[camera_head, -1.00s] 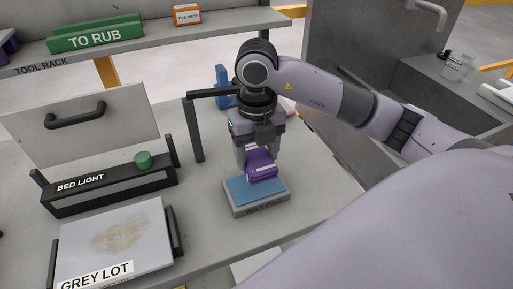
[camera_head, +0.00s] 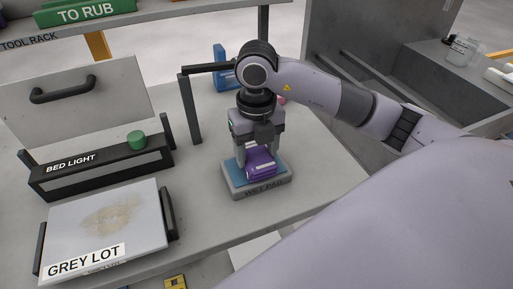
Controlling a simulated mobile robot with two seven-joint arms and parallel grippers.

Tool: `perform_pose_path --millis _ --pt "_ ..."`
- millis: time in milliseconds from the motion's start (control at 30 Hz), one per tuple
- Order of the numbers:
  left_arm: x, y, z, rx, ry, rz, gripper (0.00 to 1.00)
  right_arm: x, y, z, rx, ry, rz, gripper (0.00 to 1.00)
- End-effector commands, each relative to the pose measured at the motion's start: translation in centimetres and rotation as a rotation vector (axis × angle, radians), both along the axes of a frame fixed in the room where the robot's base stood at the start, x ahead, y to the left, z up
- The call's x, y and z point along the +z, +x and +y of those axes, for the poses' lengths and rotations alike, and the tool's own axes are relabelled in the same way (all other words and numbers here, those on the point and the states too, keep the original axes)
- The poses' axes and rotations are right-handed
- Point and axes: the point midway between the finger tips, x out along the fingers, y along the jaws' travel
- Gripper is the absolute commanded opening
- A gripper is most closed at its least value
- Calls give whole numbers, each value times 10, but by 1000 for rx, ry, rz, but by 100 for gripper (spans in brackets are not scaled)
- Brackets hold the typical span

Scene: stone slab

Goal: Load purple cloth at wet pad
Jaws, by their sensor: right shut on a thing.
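The purple cloth (camera_head: 261,163) is a folded bundle held between the fingers of my right gripper (camera_head: 257,155). My right gripper points down over the wet pad (camera_head: 236,189), a grey tray with a blue top and a "WET PAD" label on its front. The cloth is low over the blue surface and appears to touch it, though the contact itself is hidden by the cloth and fingers. My left gripper is not in view.
Left of the pad stand the "BED LIGHT" bar (camera_head: 95,168) with a green button (camera_head: 136,140) and the "GREY LOT" plate (camera_head: 125,205) with a brownish stain. A black post (camera_head: 190,110) rises behind the pad. The grey bench right of the pad is clear.

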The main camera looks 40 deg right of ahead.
Motion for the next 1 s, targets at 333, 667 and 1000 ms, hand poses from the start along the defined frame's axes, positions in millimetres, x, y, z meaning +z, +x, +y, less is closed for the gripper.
perform_pose_path --millis 333,667,1000 --pt "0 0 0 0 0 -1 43 0 0 0 0 0 0 39" --pt "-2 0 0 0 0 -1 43 -2 0 0 0 0 0 39" --pt "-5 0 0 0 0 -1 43 -7 0 0 0 0 0 39"
